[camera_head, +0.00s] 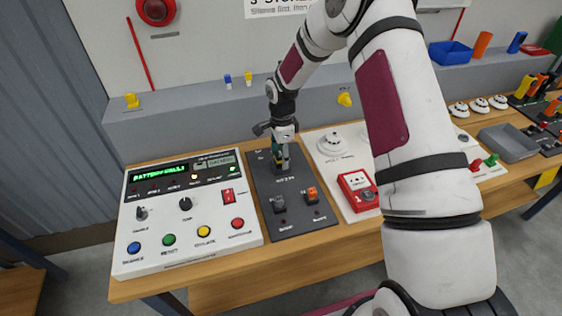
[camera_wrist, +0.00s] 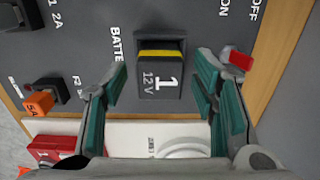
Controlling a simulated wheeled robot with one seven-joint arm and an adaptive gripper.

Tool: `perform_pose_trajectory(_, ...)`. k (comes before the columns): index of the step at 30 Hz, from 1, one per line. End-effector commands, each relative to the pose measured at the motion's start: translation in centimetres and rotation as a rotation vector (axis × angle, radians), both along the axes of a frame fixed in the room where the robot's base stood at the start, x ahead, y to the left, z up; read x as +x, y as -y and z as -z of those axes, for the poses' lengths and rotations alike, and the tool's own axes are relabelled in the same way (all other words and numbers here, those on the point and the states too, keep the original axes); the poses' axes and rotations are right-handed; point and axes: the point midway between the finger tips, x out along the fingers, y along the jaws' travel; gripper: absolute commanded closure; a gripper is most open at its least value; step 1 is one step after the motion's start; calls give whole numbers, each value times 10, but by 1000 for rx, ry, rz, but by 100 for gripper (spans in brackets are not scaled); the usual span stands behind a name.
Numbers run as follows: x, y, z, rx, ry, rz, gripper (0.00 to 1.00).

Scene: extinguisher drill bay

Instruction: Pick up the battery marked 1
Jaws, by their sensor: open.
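The battery marked 1 (camera_wrist: 158,80) is a dark block with a yellow band and white "1" and "12 V" lettering. It sits in the dark panel (camera_wrist: 80,50), with part of the word "BATTERY" printed beside it. My gripper (camera_wrist: 161,88) is open, with its teal-padded fingers on either side of the battery. Whether the pads touch it I cannot tell; a gap shows on both sides in the wrist view.
An orange fuse (camera_head: 311,194) and a black one (camera_head: 279,204) stand on the panel's front part. A white console (camera_head: 190,215) with buttons is at left. A red call box (camera_head: 358,190) and white detector (camera_head: 333,143) are at right. A grey ledge (camera_head: 190,115) runs behind.

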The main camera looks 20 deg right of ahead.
Motion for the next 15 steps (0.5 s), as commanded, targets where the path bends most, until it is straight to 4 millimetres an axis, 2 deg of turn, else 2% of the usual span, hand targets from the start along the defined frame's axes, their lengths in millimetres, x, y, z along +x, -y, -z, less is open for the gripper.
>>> perform_pose_trajectory(1,0,0,0,0,0,0,47)
perform_pose_trajectory(8,0,0,0,0,0,0,99)
perform_pose_trajectory(15,0,0,-1,0,1,0,100)
